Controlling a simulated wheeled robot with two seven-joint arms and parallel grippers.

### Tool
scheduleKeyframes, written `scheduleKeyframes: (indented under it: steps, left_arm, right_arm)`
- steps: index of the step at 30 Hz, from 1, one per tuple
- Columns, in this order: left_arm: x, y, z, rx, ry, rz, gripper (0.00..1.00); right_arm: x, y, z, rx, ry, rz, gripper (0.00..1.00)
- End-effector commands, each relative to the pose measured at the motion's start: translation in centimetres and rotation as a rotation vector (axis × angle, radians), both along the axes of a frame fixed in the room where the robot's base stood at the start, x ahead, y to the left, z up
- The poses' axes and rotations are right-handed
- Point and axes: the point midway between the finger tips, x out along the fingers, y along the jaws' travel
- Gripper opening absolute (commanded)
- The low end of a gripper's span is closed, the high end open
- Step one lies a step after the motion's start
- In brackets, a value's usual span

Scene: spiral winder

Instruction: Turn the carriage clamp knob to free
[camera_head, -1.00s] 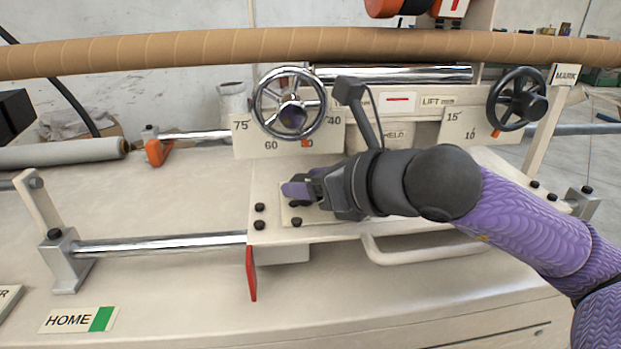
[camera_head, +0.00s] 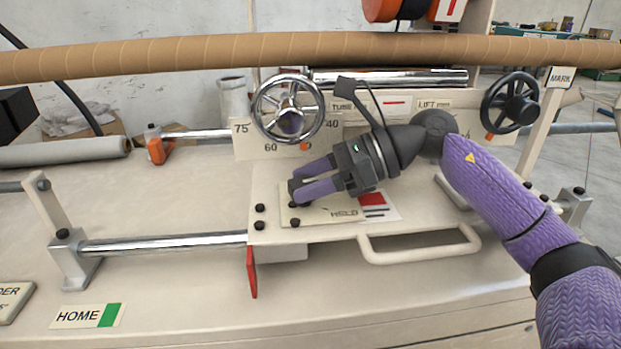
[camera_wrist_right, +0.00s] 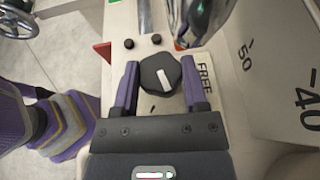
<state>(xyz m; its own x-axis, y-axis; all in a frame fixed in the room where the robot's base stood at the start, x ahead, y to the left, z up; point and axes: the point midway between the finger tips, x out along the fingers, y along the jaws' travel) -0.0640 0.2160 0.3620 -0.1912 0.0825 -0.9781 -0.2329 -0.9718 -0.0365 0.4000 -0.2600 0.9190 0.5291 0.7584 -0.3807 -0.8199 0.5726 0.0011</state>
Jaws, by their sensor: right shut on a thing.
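The carriage clamp knob (camera_wrist_right: 160,75) is a dark, faceted knob with a white mark on its top, on a pale plate (camera_head: 292,216) on the carriage. The wrist view shows it between the two purple fingers of my right gripper (camera_wrist_right: 155,84), which is shut on it. A FREE label (camera_wrist_right: 205,79) is beside the knob in the wrist view. In the head view my right gripper (camera_head: 310,181) reaches down from the upper right, and its fingers largely hide the knob. A HELD label (camera_head: 345,212) shows on the plate below the gripper. My left gripper is not in view.
A chrome handwheel (camera_head: 288,102) stands behind the gripper, and a black handwheel (camera_head: 510,100) is at the right. A looped handle (camera_head: 420,250) is at the carriage front. The table near the HOME label (camera_head: 88,316) is clear.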

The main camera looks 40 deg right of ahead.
Motion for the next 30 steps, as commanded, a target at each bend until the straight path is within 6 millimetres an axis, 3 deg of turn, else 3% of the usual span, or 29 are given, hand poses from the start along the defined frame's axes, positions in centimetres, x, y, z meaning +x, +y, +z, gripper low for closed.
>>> scheduleKeyframes:
  steps: [12,29,30]
  left_arm:
    - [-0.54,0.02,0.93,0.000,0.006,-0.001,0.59]
    - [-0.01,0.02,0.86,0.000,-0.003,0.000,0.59]
    - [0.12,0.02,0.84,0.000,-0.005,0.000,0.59]
  right_arm:
    - [0.17,-0.10,0.20,-0.002,-0.005,0.172,0.00]
    - [0.17,-0.09,0.01,-0.003,-0.001,0.198,0.00]
    - [0.17,-0.09,0.01,-0.003,-0.001,0.198,0.62]
